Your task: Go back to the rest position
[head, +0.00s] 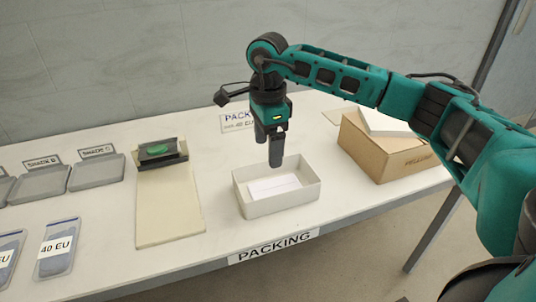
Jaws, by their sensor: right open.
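My right gripper (276,161) hangs pointing down above the white box (280,207), its arm coming in from the right. Its jaws are open, with no object seen between them. The fingertips are near the back rim of the box; I cannot tell their exact height above it. A flat white item (274,187) lies inside the box. My left gripper is not in view.
A cream board (168,211) with a green-topped dark block (158,151) lies left of the box. Grey trays (96,171) and a "40 EU" pouch (57,250) are farther left. A cardboard box (384,152) stands at right. The table's front edge carries a PACKING label (274,246).

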